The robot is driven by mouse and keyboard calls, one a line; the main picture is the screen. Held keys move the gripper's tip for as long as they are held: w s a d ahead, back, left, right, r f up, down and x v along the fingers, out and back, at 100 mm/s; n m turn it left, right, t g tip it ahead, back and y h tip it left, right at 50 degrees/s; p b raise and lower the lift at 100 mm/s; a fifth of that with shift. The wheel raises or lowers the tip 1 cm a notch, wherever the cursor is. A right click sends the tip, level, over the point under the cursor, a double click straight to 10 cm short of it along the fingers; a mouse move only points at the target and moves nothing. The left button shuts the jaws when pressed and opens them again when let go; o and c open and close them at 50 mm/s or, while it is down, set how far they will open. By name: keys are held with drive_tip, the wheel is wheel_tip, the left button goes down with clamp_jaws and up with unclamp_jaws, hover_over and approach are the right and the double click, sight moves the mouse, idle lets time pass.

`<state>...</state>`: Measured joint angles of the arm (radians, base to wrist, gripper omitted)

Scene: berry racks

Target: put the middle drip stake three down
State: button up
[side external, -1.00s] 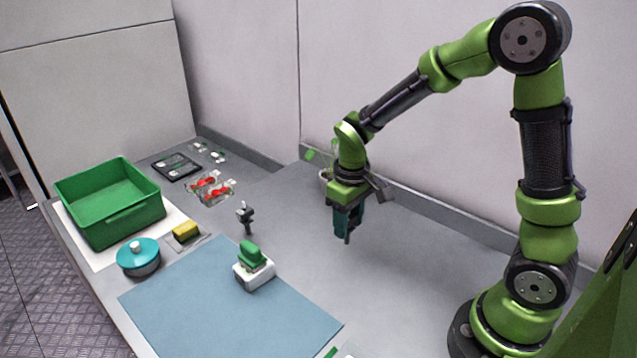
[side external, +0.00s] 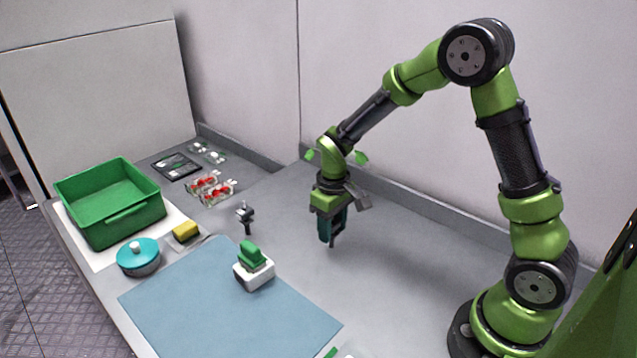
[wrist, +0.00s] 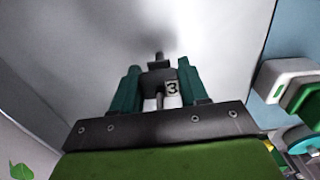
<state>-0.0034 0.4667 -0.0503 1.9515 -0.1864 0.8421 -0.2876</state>
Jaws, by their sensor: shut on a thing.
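My gripper (side external: 330,230) is over the bare grey worktop in the side view, pointing down. In the wrist view, my gripper (wrist: 160,78) has its teal fingers shut on a dark drip stake (wrist: 157,82) with a white tag reading 3. Its thin tip points away from the wrist. In the side view the held stake is hard to tell from the fingers. Another dark drip stake (side external: 246,214) with a grey tag stands upright on the worktop, left of my gripper and apart from it.
A white and green device (side external: 254,268) stands on the blue mat (side external: 200,310). Worktop below my gripper is clear.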

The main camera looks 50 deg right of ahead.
sight(333, 223)
drive_tip(key=o, duration=1)
wheel_tip(333, 223, up, 12)
drive_tip(key=s+a+r+m+t+y, duration=0.1)
drive_tip(key=s+a+r+m+t, duration=0.1)
drive_tip(key=s, duration=0.5)
drive_tip(key=s+a+r+m+t+y, duration=0.1)
drive_tip(key=s+a+r+m+t, duration=0.1)
drive_tip(key=s+r+t, duration=0.3)
drive_tip(key=s+r, duration=0.1)
drive_tip(key=s, duration=0.2)
drive_tip(key=shift+s+a+r, duration=0.25)
drive_tip(key=shift+a+r, duration=0.1)
drive_tip(key=shift+a, duration=0.05)
